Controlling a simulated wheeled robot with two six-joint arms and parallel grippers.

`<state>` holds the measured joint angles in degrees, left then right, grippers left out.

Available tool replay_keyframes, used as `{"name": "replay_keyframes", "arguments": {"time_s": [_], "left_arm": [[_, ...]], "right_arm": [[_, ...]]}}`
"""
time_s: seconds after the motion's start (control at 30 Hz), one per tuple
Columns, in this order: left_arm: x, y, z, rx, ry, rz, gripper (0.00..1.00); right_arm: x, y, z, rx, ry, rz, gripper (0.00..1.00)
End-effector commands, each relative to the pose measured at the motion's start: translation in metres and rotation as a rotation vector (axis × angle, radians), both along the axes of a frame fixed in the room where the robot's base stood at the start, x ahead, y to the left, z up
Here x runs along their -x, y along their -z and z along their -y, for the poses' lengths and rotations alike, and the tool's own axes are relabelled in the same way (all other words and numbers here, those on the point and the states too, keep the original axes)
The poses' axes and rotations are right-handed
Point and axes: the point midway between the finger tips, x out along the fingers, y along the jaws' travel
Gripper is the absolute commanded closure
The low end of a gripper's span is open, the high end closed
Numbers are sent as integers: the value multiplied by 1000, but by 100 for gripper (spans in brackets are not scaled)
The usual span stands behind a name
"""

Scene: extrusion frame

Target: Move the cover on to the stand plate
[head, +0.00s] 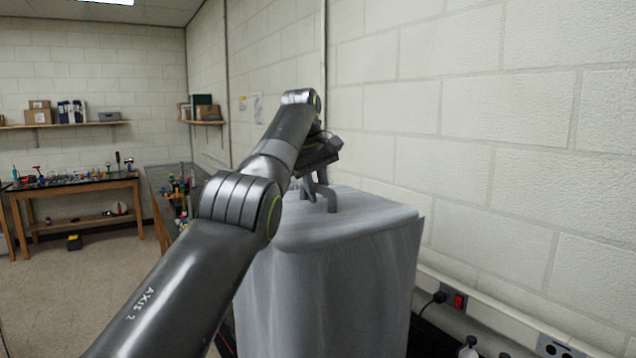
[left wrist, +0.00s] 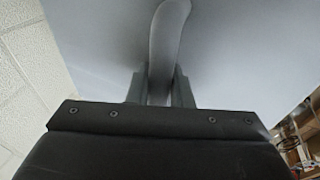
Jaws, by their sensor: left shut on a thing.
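The cover (head: 340,285) is a large grey box-like hood with rounded edges and a handle on its top, right of centre in the head view. My left gripper (head: 318,190) is at the top of the cover, shut on its handle. In the left wrist view the two fingers of my left gripper (left wrist: 159,90) stand on either side of the curved grey handle (left wrist: 168,40), with the cover's flat grey top (left wrist: 235,50) behind. The stand plate cannot be made out; the cover and my arm hide much of the area below. My right gripper is not in view.
A white block wall (head: 500,130) stands close behind and right of the cover. A power strip with a red switch (head: 458,301) and bottles (head: 468,347) are at lower right. Benches with tools (head: 75,183) stand at the left, with open floor (head: 90,290) before them.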

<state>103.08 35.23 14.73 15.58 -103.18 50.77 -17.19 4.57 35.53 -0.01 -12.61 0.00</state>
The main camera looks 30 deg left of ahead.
Motion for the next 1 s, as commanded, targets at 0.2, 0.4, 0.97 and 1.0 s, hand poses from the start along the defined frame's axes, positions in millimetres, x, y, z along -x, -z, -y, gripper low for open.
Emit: {"name": "replay_keyframes", "arguments": {"time_s": [0.2,0.4,0.97,1.0], "left_arm": [[-2,6,-3,-1,2,2,100],[-2,6,-3,-1,2,2,100],[0,2,-3,-1,2,1,55],[1,-2,-3,0,2,3,55]], "right_arm": [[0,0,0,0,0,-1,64],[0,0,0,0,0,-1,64],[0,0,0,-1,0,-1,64],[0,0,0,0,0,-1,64]]}}
